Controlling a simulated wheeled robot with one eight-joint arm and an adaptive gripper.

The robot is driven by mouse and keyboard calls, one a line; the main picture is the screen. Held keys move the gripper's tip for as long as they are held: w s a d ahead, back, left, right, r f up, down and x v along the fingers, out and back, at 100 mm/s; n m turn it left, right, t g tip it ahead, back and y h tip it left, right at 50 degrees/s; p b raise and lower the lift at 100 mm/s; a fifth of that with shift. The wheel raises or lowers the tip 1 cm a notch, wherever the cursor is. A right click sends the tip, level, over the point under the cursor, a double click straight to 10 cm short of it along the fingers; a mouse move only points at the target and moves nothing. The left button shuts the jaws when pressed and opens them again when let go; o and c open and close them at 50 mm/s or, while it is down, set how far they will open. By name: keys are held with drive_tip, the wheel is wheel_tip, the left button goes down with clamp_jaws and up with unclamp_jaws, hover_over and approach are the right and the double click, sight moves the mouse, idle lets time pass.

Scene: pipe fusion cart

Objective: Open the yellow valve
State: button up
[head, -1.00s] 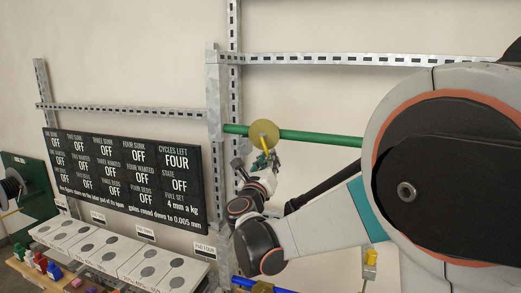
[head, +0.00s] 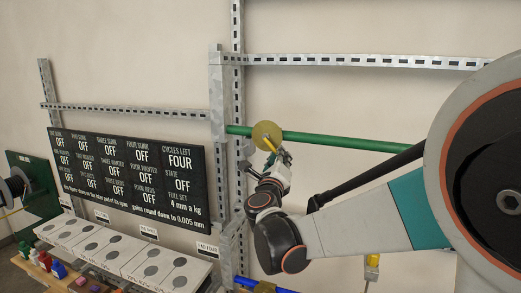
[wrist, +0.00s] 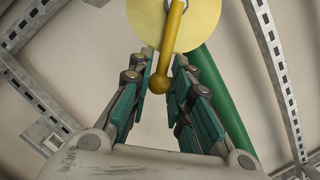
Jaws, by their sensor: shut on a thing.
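The yellow valve is a round yellow disc (head: 267,134) on a green pipe (head: 345,141) that runs across the wall frame. It shows at the top of the wrist view (wrist: 200,18). Its yellow lever (wrist: 176,42) ends in a ball and reaches down between my fingers. In the head view the lever slants down and to the right from the disc. My gripper (wrist: 167,72) is shut on the lever, with green finger pads on both sides. It also shows in the head view (head: 281,158), just below the disc. The exact contact between pads and lever is hard to see.
A dark status board (head: 128,172) hangs at the left, above a row of white pads (head: 125,250). Metal slotted rails (head: 236,80) stand behind the valve. A blue pipe (head: 285,291) and a small yellow part (head: 373,260) are low down.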

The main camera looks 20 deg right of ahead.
drive_tip(key=shift+s+d+r+n+y+p, duration=0.15)
drive_tip(key=shift+d+r+n+p, duration=0.1)
drive_tip(key=shift+n, duration=0.35)
drive_tip(key=shift+s+d+r+n+y+p, duration=0.15)
drive_tip(key=shift+r+n+p, duration=0.1)
drive_tip(key=shift+n, duration=0.35)
drive_tip(key=shift+s+d+r+n+y+p, duration=0.15)
drive_tip(key=shift+r+n+p, duration=0.15)
drive_tip(key=shift+n, duration=0.3)
drive_tip(key=shift+s+d+r+n+y+p, duration=0.1)
drive_tip(key=shift+r+n+y+p, duration=0.1)
drive_tip(key=shift+r+n, duration=0.3)
drive_tip(key=shift+f, duration=0.15)
